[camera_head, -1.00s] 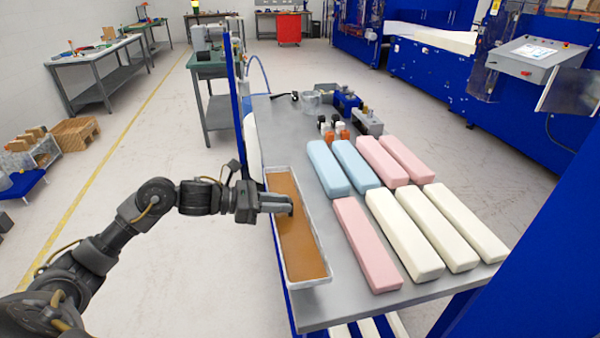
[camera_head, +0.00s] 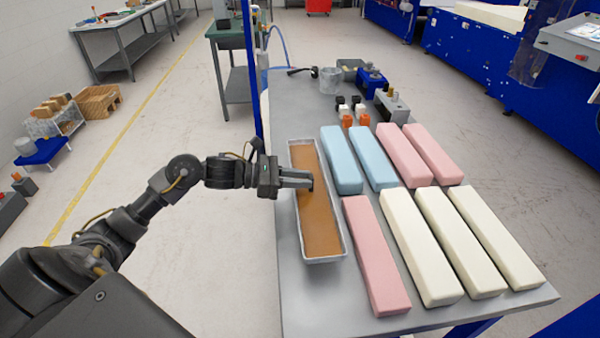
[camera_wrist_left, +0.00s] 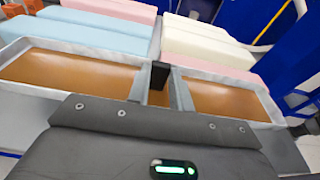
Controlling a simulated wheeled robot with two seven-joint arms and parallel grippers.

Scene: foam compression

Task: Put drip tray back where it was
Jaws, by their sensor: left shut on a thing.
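The drip tray (camera_head: 320,228) is a long, shallow metal tray with a brown-orange inside. It lies on the left part of the grey table, beside the pink and blue foam blocks. My left gripper (camera_head: 308,182) reaches in from the left and is shut on the tray at about the middle of its length. In the left wrist view the tray (camera_wrist_left: 70,77) runs across the picture, with a dark finger standing at its middle. The fingertips are partly hidden there by the gripper body. My right gripper is not in view.
Blue foam blocks (camera_head: 341,160), pink blocks (camera_head: 376,255) and cream blocks (camera_head: 421,245) cover the table (camera_head: 300,310) right of the tray. Small bottles (camera_head: 347,120), a clear cup (camera_head: 330,80) and a blue device (camera_head: 371,82) stand farther back. A blue post (camera_head: 250,75) rises at the left edge.

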